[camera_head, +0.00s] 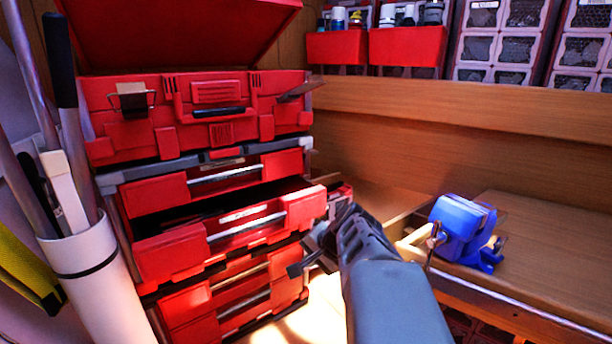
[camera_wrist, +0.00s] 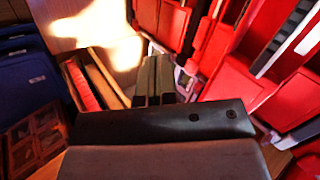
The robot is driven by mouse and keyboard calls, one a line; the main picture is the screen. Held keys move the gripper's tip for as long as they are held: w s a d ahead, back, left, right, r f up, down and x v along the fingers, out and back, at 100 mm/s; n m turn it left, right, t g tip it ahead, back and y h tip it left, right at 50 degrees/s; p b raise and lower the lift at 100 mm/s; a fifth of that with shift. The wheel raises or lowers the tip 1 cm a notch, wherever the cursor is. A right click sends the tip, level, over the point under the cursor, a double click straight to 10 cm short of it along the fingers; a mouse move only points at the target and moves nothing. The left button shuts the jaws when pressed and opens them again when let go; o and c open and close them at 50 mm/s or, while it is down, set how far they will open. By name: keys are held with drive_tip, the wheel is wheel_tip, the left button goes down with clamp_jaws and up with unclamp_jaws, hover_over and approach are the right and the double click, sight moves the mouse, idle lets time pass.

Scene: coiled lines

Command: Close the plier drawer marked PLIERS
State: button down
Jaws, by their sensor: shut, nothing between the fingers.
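The red tool chest stands at left in the head view. One of its middle drawers (camera_head: 170,252), with a silver handle, is pulled out, and its dark inside shows. A pale label sits on its front, too small to read, so I cannot confirm PLIERS. My gripper (camera_head: 312,246) is just right of this drawer's front corner, with my grey arm coming from the lower right. Whether it touches the drawer I cannot tell. In the wrist view my gripper (camera_wrist: 156,78) is shut and empty, with red drawer fronts (camera_wrist: 290,95) to its right.
A drawer (camera_head: 170,195) above the open one and drawers (camera_head: 190,305) below it look closed or nearly so. A blue vise (camera_head: 460,230) sits on the wooden bench (camera_head: 550,240) at right. A white tube (camera_head: 100,285) with long tools stands at left.

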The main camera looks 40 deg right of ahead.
drive_tip(key=d+r+m+t+h+p, duration=0.1)
drive_tip(key=d+r+m+p, duration=0.15)
drive_tip(key=r, duration=0.35)
drive_tip(key=d+r+m+t+p, duration=0.1)
drive_tip(key=d+r+m+p, duration=0.1)
drive_tip(key=d+r+p, duration=0.3)
approach(303, 213)
wheel_tip(303, 213, down, 4)
drive_tip(key=w, duration=0.3)
drive_tip(key=shift+w+a+f+p, duration=0.15)
drive_tip(key=shift+w+p, duration=0.2)
drive_tip(key=shift+w, duration=0.5)
drive_tip(key=w+p, duration=0.3)
drive_tip(key=w, duration=1)
drive_tip(key=shift+r, duration=0.25)
